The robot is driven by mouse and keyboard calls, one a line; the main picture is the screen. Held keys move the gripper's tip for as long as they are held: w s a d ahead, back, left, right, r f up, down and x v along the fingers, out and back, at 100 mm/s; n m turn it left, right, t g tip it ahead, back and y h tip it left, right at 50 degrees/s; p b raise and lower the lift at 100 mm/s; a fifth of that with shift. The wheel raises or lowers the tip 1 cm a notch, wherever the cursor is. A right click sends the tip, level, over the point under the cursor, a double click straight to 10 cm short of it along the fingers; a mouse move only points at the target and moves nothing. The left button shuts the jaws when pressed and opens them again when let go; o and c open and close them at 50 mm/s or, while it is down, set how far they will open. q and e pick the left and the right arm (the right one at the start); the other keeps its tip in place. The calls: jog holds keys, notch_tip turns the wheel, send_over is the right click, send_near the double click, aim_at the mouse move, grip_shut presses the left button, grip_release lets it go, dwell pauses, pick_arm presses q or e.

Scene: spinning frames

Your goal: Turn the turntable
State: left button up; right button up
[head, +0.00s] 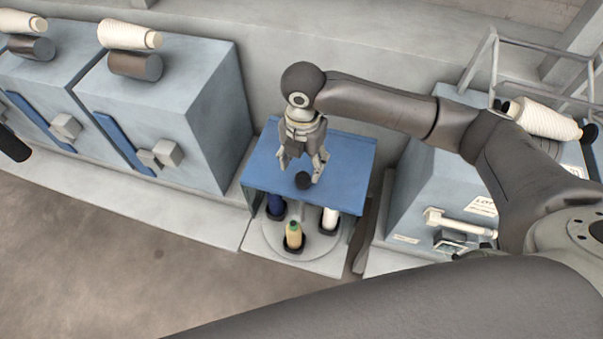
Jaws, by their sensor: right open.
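The turntable (270,237) is a round grey disc low under a blue top plate (350,157). It carries a yellowish bobbin with a green top (293,235) at the front, a white bobbin (330,218) at the right and a dark blue bobbin (275,205) at the left, each in a dark holder. A round black knob (303,180) shows at the plate's front edge. My right gripper (302,168) points down with its fingers apart, just above and behind the knob; I cannot tell whether it touches it. My left gripper is not in view.
Blue-grey machine cabinets (160,110) with white yarn cones (130,35) stand at the left. Another cabinet (425,190) with a white handle (460,222) stands close at the right, under a metal frame (500,60). The floor (120,260) in front is clear.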

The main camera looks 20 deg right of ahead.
aim_at(302, 177)
notch_tip(302, 177, down, 4)
jog(key=shift+r, duration=0.25)
notch_tip(302, 177, down, 3)
jog(key=shift+f+p, duration=0.15)
jog(key=shift+p, duration=0.35)
jog(key=shift+f, duration=0.4)
jog(key=shift+c, duration=1.6)
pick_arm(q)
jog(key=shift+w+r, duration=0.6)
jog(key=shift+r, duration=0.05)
pick_arm(e)
jog(key=shift+w, duration=0.1)
grip_shut()
